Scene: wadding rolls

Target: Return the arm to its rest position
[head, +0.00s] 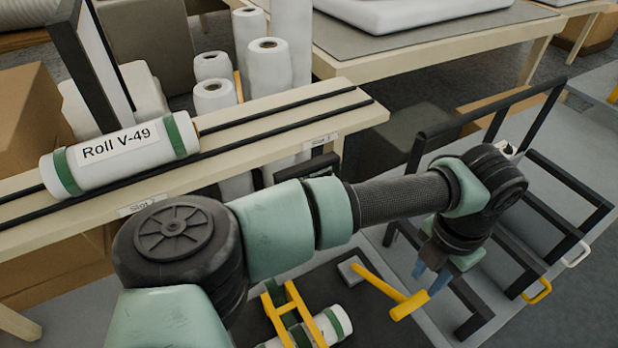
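My arm reaches from the lower left across the head view to the right. My gripper (429,277) hangs at its end, pointing down, to the right of a yellow T-shaped bar. Its two blue fingertips are apart and I see nothing between them. Roll V-49 (125,153), white with green bands and a printed label, lies on the wooden rack shelf (355,115) at the left, by the Slot 2 label. The gripper is well away from it.
A dark tubular frame (540,215) stands close around the right of my gripper. The yellow bar (385,285) is just left of the fingertips. White upright rolls (268,70) stand behind the shelf. Cardboard boxes (30,115) are at the left. A table (430,55) is at the back.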

